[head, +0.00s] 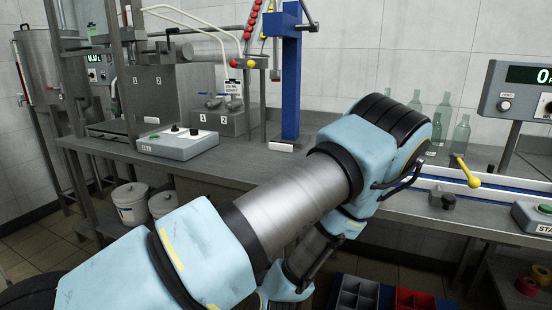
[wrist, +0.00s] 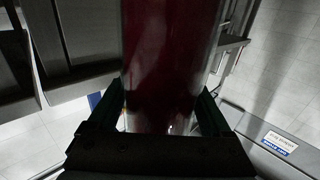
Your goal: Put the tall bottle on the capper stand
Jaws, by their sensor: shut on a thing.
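The tall bottle (wrist: 168,60), filled with dark red liquid, stands large in the middle of the wrist view. My gripper (wrist: 158,104) is shut on it, with one dark finger on each side. In the head view my arm hides the gripper, and the held bottle cannot be made out. A blue column (head: 291,75) with a dark lever arm, which looks like the capper stand, rises from the back of the bench. A small white label lies at its foot.
Empty pale green bottles (head: 461,134) stand at the back right, near a blue-edged conveyor (head: 470,185). A control box (head: 178,143) sits on the steel bench (head: 226,165), left of the column. Crates lie below.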

